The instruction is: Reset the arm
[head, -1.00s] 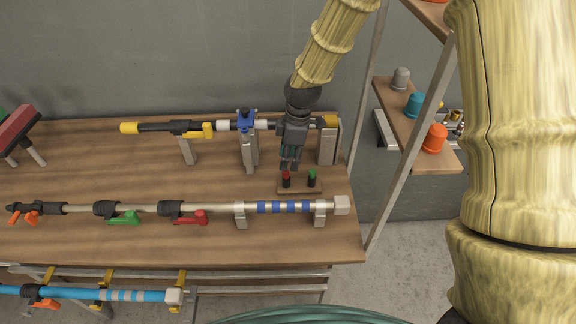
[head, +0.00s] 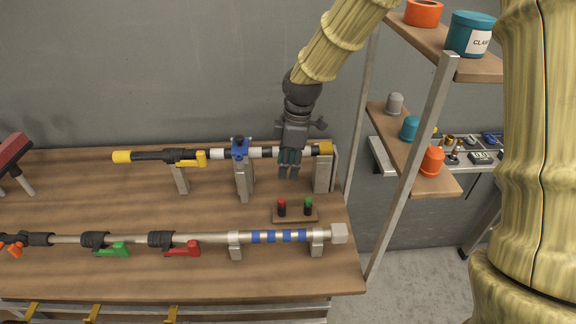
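My arm comes down from the top in the head view, clad in yellow bamboo-like segments. My gripper (head: 289,172) hangs at its end, pointing down over the right part of the wooden bench. It is in front of the rear pipe (head: 268,153), and its fingertips appear above and behind the small block with a red button (head: 281,204) and a green button (head: 308,204). I see nothing held between the fingers. The fingertips look close together, but they are small and dark, so their opening is unclear.
The rear pipe has a blue valve (head: 240,149) and a yellow lever (head: 190,160). The front pipe (head: 210,239) carries green (head: 113,250) and red (head: 183,249) levers. A metal-framed shelf (head: 410,165) with cups stands close at right. Bare bench (head: 90,275) lies in front.

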